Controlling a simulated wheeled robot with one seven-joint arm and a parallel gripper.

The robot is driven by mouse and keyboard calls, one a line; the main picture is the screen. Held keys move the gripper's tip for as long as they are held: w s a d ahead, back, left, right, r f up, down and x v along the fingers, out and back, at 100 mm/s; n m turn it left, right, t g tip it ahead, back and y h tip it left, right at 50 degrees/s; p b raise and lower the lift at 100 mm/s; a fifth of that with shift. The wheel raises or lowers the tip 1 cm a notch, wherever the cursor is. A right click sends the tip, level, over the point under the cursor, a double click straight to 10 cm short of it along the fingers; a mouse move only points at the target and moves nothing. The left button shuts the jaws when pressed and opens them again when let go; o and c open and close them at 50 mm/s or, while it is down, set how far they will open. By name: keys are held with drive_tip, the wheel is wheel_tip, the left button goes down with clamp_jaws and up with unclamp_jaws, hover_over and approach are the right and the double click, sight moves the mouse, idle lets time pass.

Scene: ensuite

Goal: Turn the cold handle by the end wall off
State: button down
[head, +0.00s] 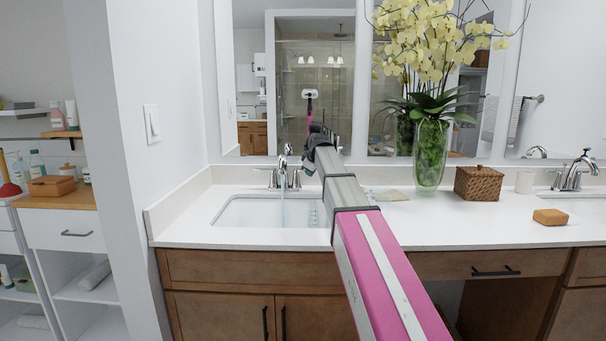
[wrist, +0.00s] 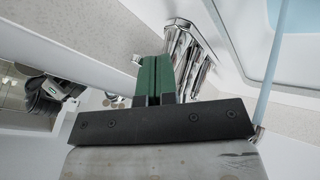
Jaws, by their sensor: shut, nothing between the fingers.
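Water (head: 283,208) runs from the chrome faucet (head: 284,163) into the left basin (head: 250,212), beside the left wall. A lever handle stands on each side of the spout: a left handle (head: 271,178) and a right handle (head: 296,179). No marking shows which is cold. My gripper (wrist: 153,82) has green fingers pressed together, empty. In the wrist view, a chrome handle (wrist: 187,55) is just beyond the fingertips and partly behind them; contact cannot be told. The water stream (wrist: 277,65) shows at right. In the head view, my arm's end hides the fingers.
The left wall (head: 155,80) and mirror (head: 250,100) bound the counter. Another faucet (head: 572,175) and a sponge (head: 550,217) are farther right.

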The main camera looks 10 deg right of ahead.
drive_tip(key=shift+w+d+n+y, duration=0.3)
drive_tip(key=shift+w+d+n, duration=0.25)
drive_tip(key=shift+w, duration=0.2)
drive_tip(key=shift+w+d+n+y, duration=0.3)
drive_tip(key=shift+w+d+n, duration=0.25)
drive_tip(key=shift+w, duration=0.25)
